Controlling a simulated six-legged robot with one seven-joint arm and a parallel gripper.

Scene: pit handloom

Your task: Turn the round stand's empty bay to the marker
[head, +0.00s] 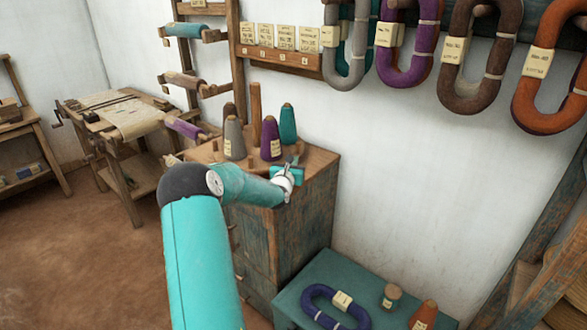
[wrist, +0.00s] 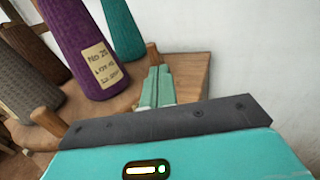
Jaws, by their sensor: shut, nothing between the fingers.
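The round stand is a wooden disc (wrist: 112,90) on top of a cabinet, partly hidden by my arm in the head view. It carries a grey cone (head: 234,139), a purple cone (head: 270,140), a teal cone (head: 288,124) and a brown cone (head: 229,111) around a tall wooden post (head: 256,112). Short wooden pegs (wrist: 46,122) stand up near its edge. My gripper (wrist: 155,86) is shut and empty, right of the purple cone. A peg (wrist: 153,53) shows just beyond the fingertips; I cannot tell if they touch. I cannot make out the marker or the empty bay.
The cabinet (head: 300,225) has a bare top corner at the right. A green table (head: 300,290) in front holds a blue skein (head: 330,309) and an orange cone (head: 424,315). Skeins (head: 475,60) hang on the white wall. A yarn rack (head: 238,60) stands behind.

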